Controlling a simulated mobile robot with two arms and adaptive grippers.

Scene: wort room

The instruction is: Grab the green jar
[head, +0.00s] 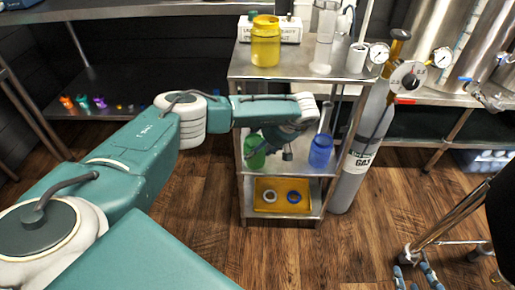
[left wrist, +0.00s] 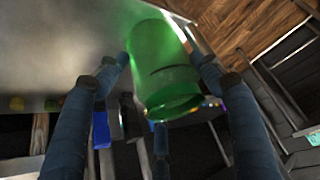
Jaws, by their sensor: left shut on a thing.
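The green jar (head: 255,151) is at the left side of the cart's middle shelf, partly hidden by my left arm. In the left wrist view the green jar (left wrist: 168,75) fills the space between the blue fingers, its open mouth toward the lower part of the picture. My left gripper (left wrist: 165,70) is shut on it. I cannot tell whether the jar touches the shelf. In the head view my left gripper (head: 270,148) is small and mostly hidden by its wrist. My right gripper (head: 415,274) is at the lower right, its blue fingers apart and empty, far from the jar.
A blue jar (head: 320,151) stands on the middle shelf, right of my left wrist. A yellow jar (head: 265,42) and glassware stand on the top shelf (head: 290,68). A yellow tray (head: 262,207) with two rings is below. A gas cylinder (head: 357,160) stands right of the cart.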

